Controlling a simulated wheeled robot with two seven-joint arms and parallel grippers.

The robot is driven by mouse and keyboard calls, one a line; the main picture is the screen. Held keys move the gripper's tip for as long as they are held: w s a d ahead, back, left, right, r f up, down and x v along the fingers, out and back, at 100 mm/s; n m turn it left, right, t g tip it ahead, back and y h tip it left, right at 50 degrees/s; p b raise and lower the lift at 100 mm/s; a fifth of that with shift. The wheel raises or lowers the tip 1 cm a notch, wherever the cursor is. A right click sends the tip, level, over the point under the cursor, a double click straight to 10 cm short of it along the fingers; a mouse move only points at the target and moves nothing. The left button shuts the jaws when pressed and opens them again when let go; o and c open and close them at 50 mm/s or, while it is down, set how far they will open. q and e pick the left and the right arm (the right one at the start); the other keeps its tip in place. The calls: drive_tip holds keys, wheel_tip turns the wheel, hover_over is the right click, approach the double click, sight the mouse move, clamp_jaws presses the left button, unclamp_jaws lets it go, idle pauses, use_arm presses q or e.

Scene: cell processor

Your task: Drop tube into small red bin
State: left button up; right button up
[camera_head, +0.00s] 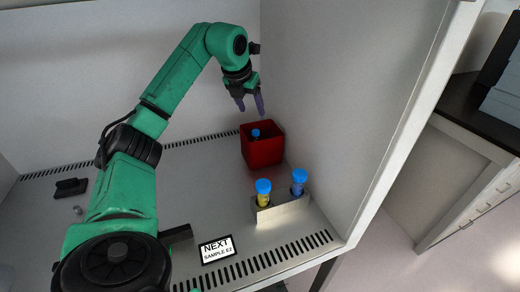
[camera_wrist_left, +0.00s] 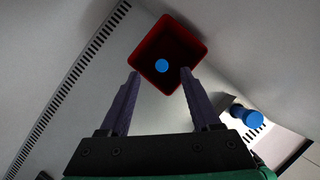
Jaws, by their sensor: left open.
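The small red bin (camera_head: 263,150) stands on the cabinet floor against the right wall. A tube with a blue cap (camera_head: 255,133) is inside the bin; its lower part is hidden by the bin wall. In the left wrist view the cap (camera_wrist_left: 162,65) shows inside the bin (camera_wrist_left: 184,33). My left gripper (camera_head: 251,109) is above the bin, its fingers pointing down. In the left wrist view its two purple fingers (camera_wrist_left: 160,74) are apart with nothing between them at their height. My right gripper is not in view.
A small rack (camera_head: 284,209) in front of the bin holds a tube with a yellow body (camera_head: 263,193) and a blue tube (camera_head: 299,182). A sign reading NEXT SAMPLE (camera_head: 217,250) lies near the front edge. The right cabinet wall (camera_head: 340,90) stands close beside the bin.

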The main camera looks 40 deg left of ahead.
use_arm(q)
drive_tip(key=v, duration=0.7)
drive_tip(key=shift+r+p, duration=0.3)
drive_tip(key=shift+r, duration=0.05)
drive_tip(key=shift+s+d+f, duration=0.1)
